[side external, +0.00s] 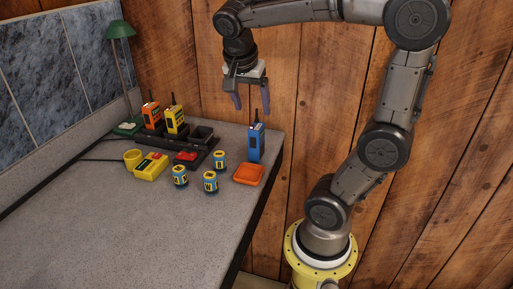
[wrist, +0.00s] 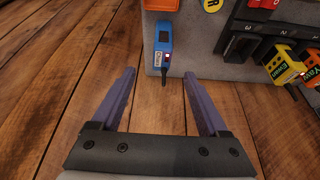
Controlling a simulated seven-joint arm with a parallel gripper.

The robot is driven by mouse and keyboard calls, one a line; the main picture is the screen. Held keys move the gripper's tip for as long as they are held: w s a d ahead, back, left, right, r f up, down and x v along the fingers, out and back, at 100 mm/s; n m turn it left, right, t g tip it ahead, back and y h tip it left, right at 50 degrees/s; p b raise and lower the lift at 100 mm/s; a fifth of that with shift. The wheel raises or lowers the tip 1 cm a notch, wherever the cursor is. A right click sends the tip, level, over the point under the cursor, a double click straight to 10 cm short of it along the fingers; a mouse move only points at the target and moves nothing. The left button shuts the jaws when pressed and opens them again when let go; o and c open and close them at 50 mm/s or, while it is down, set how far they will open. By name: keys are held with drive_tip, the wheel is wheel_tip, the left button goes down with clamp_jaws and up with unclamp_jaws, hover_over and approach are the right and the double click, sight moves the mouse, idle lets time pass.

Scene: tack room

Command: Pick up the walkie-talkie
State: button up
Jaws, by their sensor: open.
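A blue walkie-talkie (side external: 256,143) with a black antenna stands upright near the right edge of the grey counter (side external: 110,215). In the wrist view the blue walkie-talkie (wrist: 163,45) is seen from above, beyond my fingertips. An orange walkie-talkie (side external: 152,115) and a yellow one (side external: 174,122) stand in a black charger rack (side external: 203,134) at the back. My gripper (side external: 253,104) is open and empty, fingers pointing down, close to the blue walkie-talkie's antenna in the side view. In the wrist view my gripper (wrist: 159,74) has its fingers apart, nothing held.
An orange tray (side external: 249,175) lies just in front of the blue walkie-talkie. A green lamp (side external: 122,30) is at the back left. The counter's front is clear.

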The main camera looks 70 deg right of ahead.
sight(256, 126)
drive_tip(key=x, duration=0.6)
drive_tip(key=shift+f, duration=0.15)
drive_tip(key=shift+x, duration=2.7)
drive_tip(key=shift+w+d, duration=0.1)
drive_tip(key=shift+w, duration=0.1)
clamp_jaws()
